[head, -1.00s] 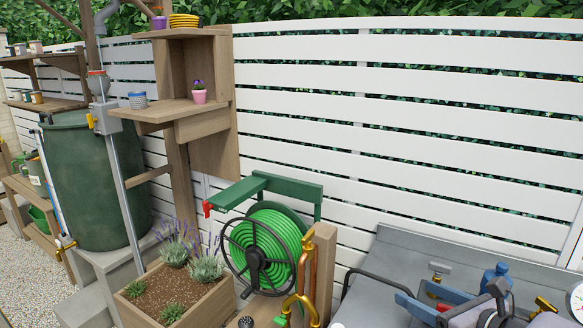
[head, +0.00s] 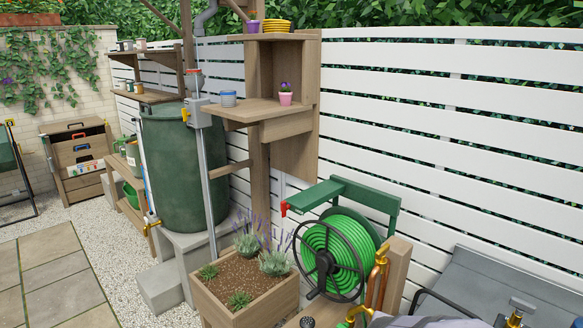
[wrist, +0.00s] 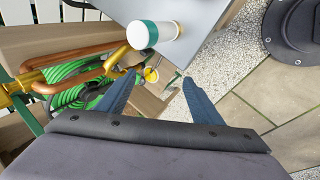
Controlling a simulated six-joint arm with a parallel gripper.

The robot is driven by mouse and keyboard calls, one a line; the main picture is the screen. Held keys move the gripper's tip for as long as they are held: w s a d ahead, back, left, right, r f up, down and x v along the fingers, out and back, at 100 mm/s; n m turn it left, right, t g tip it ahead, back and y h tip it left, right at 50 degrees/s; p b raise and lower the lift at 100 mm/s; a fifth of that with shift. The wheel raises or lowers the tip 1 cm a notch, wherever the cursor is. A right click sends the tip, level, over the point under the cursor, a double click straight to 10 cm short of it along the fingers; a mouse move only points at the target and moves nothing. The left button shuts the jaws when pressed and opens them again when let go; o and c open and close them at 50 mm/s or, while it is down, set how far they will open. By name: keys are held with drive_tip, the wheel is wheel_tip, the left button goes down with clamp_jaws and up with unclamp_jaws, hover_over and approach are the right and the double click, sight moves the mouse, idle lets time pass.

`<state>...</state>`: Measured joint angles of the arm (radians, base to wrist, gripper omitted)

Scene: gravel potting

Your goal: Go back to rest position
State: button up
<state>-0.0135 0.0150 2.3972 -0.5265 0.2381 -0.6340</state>
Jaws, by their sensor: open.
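My gripper (wrist: 150,98) shows in the wrist view with its two blue fingers spread apart. Nothing is between the fingers. Beyond the left finger are a coiled green hose (wrist: 70,80) and copper-coloured pipes (wrist: 75,75). A white and green cylinder (wrist: 143,35) lies at the edge of a grey surface (wrist: 195,20) above the fingers. In the head view the gripper is out of sight; a grey part at the bottom edge may be my arm.
The hose reel (head: 335,255) stands beside a wooden planter (head: 245,300) with lavender. A green water barrel (head: 185,170) stands behind it. A grey bench (head: 500,280) is at lower right. Gravel (head: 110,270) and paving (head: 50,275) at left are open.

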drive_tip(key=s+a+f+m+g+y+b, duration=0.1)
drive_tip(key=s+f+m+g+b, duration=0.2)
drive_tip(key=s+f+m, duration=0.35)
drive_tip(key=s+a+f+m+g+y+b, duration=0.1)
drive_tip(key=s+a+f+m+g+b, duration=0.15)
drive_tip(key=s+m, duration=0.65)
wheel_tip(320, 180, up, 14)
drive_tip(key=s+d+n+p, duration=0.1)
drive_tip(key=n+p, duration=0.1)
drive_tip(key=p, duration=1.2)
drive_tip(key=shift+s+f+h, duration=0.2)
drive_tip(key=shift+s+h, duration=0.1)
drive_tip(key=shift+s, duration=0.05)
drive_tip(key=shift+n+g, duration=0.25)
